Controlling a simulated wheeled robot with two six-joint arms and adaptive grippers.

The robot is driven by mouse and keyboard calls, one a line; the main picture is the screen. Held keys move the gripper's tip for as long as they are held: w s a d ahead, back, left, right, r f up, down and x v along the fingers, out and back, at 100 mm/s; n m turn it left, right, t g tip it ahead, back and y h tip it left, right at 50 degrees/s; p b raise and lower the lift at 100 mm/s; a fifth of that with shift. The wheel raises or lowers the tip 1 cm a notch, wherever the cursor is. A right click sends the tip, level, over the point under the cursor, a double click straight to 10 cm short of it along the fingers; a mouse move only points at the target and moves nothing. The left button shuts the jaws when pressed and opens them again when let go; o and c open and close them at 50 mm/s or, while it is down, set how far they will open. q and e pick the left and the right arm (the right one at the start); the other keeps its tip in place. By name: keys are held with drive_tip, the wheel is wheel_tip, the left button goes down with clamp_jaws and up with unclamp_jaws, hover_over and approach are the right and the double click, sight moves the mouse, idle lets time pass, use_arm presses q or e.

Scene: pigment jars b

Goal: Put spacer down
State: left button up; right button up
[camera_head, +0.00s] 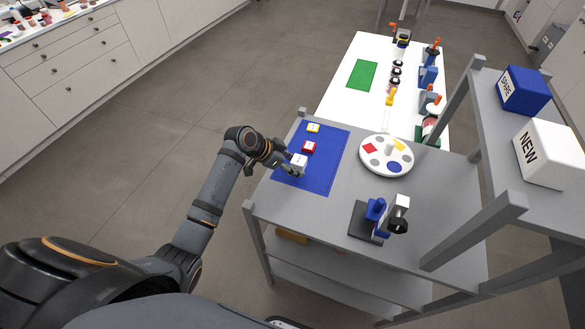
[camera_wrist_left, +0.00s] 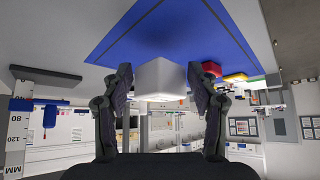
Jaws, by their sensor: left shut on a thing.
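My left gripper (camera_head: 287,166) is at the block's left side. In the left wrist view the white block (camera_wrist_left: 160,79) sits between the two fingers of my left gripper (camera_wrist_left: 161,92), which is shut on it. The blue mat (camera_wrist_left: 170,35) shows behind the block; I cannot tell whether the block touches it. A red block (camera_head: 308,147) and a yellow block (camera_head: 313,128) stand on the mat beyond it. My right gripper is not in view.
A round white palette (camera_head: 370,165) with coloured spots stands right of the mat. A blue and black device (camera_head: 376,211) is at the front. A grey shelf at right holds a blue box (camera_head: 530,92) and a white box (camera_head: 552,155). Bare table lies between mat and palette.

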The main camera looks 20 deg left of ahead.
sight(292, 176)
use_arm(q)
wheel_tip(292, 176, down, 2)
drive_tip(key=shift+f+p, duration=0.15)
drive_tip(key=shift+p, duration=0.35)
drive_tip(key=shift+s+f+b, duration=0.1)
drive_tip(key=shift+f+b, duration=0.25)
drive_tip(key=shift+f, duration=0.1)
drive_tip(key=shift+s+f, duration=0.3)
drive_tip(key=shift+f, duration=0.1)
drive_tip(key=o, duration=0.9)
drive_tip(key=shift+f, duration=0.1)
drive_tip(key=shift+c, duration=0.2)
drive_tip(key=shift+o, duration=1.2)
drive_tip(key=shift+d+f, duration=0.1)
drive_tip(key=shift+w, duration=0.15)
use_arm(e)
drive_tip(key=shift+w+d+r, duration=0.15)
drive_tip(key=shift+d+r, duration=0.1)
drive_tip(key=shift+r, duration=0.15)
